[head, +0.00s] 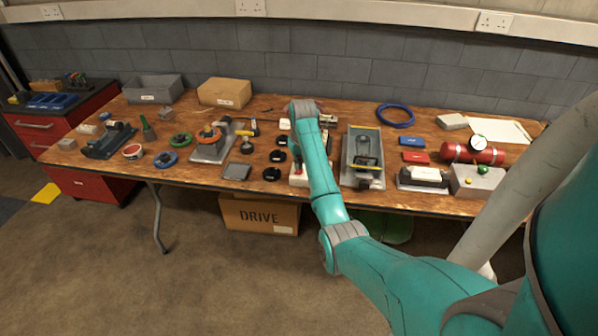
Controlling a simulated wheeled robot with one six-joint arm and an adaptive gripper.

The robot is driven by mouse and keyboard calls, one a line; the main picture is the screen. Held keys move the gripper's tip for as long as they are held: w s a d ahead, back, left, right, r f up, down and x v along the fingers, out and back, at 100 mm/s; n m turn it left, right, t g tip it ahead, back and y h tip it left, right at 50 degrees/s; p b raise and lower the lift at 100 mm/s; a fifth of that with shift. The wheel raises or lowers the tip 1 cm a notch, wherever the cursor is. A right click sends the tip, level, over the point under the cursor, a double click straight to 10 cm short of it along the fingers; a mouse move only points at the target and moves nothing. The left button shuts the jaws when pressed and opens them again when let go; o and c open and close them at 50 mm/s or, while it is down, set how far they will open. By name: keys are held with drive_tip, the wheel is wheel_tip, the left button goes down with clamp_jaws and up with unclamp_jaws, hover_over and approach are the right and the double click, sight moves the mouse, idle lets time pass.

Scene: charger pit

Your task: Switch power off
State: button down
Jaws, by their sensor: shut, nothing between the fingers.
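My teal arm reaches over the middle of the wooden bench (95,160). Its far end, with a grey joint, is above the back half of the bench. My gripper's fingers are hidden behind the arm, so I cannot see what they are next to or touching. A pale box (298,181) with a small red part on top stands at the bench's front edge, partly covered by the arm. I cannot make out a power switch or its position.
Left of the arm are black round parts (271,174), a grey fixture (207,152) and coloured rings. Right are a grey tray (348,150), a blue coil (395,115), a red cylinder with a gauge (460,152) and a grey button box (477,181). Cartons stand behind and below.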

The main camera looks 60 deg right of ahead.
sight(299, 173)
drive_tip(key=shift+f, duration=1.05)
idle(0.6)
drive_tip(key=shift+r, duration=3.55)
drive_tip(key=shift+s, duration=0.1)
